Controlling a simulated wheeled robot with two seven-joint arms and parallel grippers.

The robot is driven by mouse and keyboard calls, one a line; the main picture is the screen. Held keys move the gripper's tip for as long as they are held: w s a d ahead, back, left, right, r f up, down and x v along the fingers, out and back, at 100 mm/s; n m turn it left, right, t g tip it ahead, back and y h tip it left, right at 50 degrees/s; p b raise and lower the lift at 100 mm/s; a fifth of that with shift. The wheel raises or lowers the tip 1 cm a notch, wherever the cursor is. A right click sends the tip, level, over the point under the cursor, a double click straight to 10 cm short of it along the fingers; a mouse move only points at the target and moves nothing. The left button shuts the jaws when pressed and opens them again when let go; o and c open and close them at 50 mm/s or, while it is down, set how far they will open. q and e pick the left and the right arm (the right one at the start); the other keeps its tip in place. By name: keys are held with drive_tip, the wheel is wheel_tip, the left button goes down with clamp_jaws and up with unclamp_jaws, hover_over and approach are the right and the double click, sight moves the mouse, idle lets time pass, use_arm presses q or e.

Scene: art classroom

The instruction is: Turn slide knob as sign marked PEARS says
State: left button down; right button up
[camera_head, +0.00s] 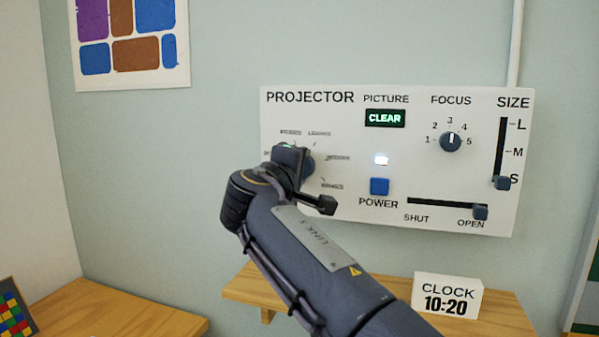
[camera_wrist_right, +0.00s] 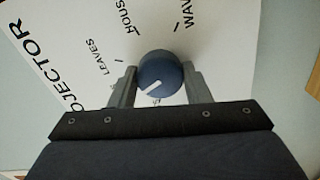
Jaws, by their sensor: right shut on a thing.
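The slide knob (camera_head: 308,166) is a round blue dial on the left of the white projector panel, mostly hidden behind my right gripper (camera_head: 291,160) in the head view. In the right wrist view the knob (camera_wrist_right: 160,72) sits between the two fingers of my right gripper (camera_wrist_right: 157,87), which is shut on it. Its white pointer mark points to the lower left in that view. Picture labels ring the knob; LEAVES reads clearly, others are cut off or blurred. No sign marked PEARS is in view. My left gripper is not in view.
The projector panel (camera_head: 400,100) also carries a CLEAR display (camera_head: 385,118), a focus dial (camera_head: 450,141) pointing up near 3, a size slider (camera_head: 502,182) at S, a blue power button (camera_head: 379,186) and a shutter slider (camera_head: 480,212) at OPEN. A clock sign (camera_head: 447,296) reads 10:20 below.

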idle(0.3)
drive_tip(key=o, duration=1)
drive_tip(key=shift+s, duration=0.1)
drive_tip(key=shift+b+v, duration=0.85)
drive_tip(key=shift+v, duration=3)
